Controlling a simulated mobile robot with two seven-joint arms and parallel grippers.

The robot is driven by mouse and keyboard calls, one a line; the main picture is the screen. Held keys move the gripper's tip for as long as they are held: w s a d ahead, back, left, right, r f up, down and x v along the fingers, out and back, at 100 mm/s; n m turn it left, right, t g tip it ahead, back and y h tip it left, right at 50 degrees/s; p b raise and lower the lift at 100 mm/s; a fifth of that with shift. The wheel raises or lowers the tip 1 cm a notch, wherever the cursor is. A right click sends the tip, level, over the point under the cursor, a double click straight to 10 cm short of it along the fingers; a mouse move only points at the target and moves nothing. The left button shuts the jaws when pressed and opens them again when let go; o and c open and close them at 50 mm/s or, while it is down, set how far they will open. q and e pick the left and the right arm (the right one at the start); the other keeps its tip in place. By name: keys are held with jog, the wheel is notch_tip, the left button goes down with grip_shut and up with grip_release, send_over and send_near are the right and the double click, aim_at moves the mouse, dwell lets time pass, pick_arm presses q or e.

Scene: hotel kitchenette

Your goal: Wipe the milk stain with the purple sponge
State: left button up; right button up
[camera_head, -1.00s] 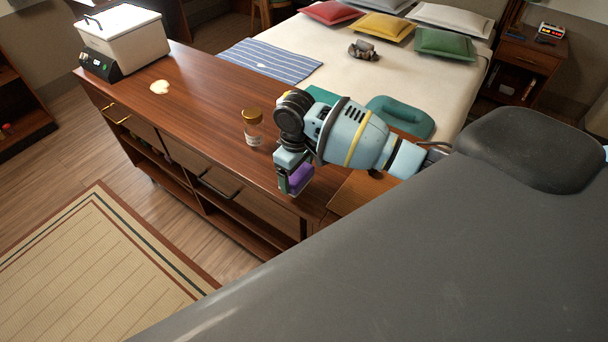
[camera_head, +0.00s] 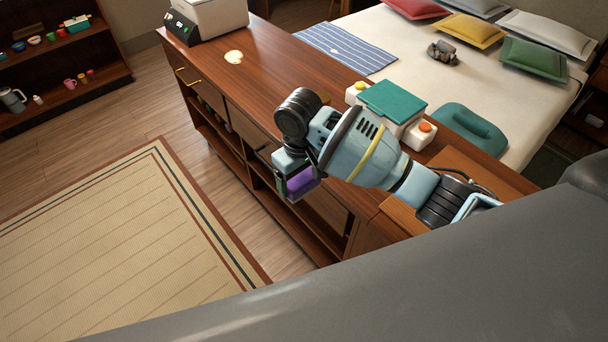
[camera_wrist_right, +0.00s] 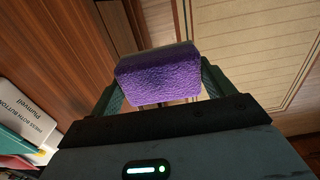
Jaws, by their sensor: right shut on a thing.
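The purple sponge (camera_head: 303,182) is between the fingers of my right gripper (camera_head: 298,187), which is shut on it. In the right wrist view the sponge (camera_wrist_right: 158,75) fills the space between the two fingers (camera_wrist_right: 160,92). In the head view the gripper hangs over the front edge of the brown counter, with the rug side below. The milk stain (camera_head: 234,57) is a pale cream patch on the far part of the counter, well apart from the sponge. My left gripper is not in view.
A white box appliance (camera_head: 212,18) stands behind the stain. A striped blue cloth (camera_head: 346,47) lies at the counter's bed side. A white case with a teal lid (camera_head: 392,103) is behind my right arm. The counter (camera_head: 270,75) between stain and gripper looks clear.

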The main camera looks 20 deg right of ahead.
jog(key=o, duration=0.4)
jog(key=c, duration=0.3)
jog(key=shift+s+d+f, duration=0.15)
jog(key=shift+s+f, duration=0.05)
jog(key=shift+c, duration=0.2)
jog(key=s+d+f+m, duration=0.2)
jog(key=s+d, duration=0.1)
jog(key=s, duration=0.4)
jog(key=s+d+f+m, duration=0.2)
jog(key=s+d, duration=0.2)
jog(key=s, duration=0.3)
jog(key=shift+s+d+m, duration=0.15)
jog(key=shift+s+m, duration=0.05)
jog(key=shift+m, duration=0.1)
jog(key=shift+w, duration=0.1)
